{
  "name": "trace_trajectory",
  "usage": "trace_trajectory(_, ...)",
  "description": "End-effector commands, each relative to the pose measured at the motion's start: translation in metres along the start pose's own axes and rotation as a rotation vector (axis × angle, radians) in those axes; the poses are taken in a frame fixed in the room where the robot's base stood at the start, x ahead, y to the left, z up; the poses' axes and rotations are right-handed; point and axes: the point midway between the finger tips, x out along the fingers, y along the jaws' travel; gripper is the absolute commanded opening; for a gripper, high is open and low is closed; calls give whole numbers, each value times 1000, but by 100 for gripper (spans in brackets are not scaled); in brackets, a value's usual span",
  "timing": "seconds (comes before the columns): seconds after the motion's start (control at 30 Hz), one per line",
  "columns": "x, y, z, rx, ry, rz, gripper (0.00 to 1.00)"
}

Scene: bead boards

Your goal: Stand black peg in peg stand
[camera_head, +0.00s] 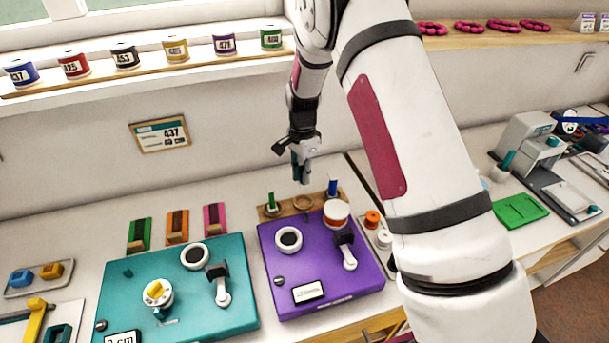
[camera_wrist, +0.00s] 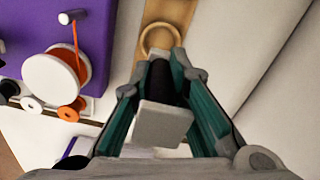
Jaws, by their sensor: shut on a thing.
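My gripper (camera_head: 301,168) is shut on the black peg and holds it in the air above the peg stand. In the wrist view the peg (camera_wrist: 158,80) shows as a dark shaft with a grey square end, between the teal fingers of my gripper (camera_wrist: 160,90). The peg stand (camera_head: 287,209) is a wooden strip behind the purple board. It holds a green peg at its left and a blue peg at its right. Its middle ring (camera_head: 303,202) is empty, and the ring also shows in the wrist view (camera_wrist: 160,38), just beyond the fingers.
The purple board (camera_head: 320,262), with a white-and-orange spool (camera_head: 336,213) on it, lies just in front of the stand. A teal board (camera_head: 190,315) lies to the left. The wall rises behind. My arm hides part of the table on the right.

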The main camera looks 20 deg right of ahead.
Motion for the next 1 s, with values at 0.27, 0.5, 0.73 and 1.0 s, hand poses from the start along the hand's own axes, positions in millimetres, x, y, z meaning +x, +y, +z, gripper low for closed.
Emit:
trace_trajectory(0.27,20,-1,0,9,-1,2,0)
trace_trajectory(0.5,43,-1,0,8,0,1,0)
trace_trajectory(0.73,55,-1,0,8,0,0,0)
trace_trajectory(1.0,58,-1,0,7,0,-1,0)
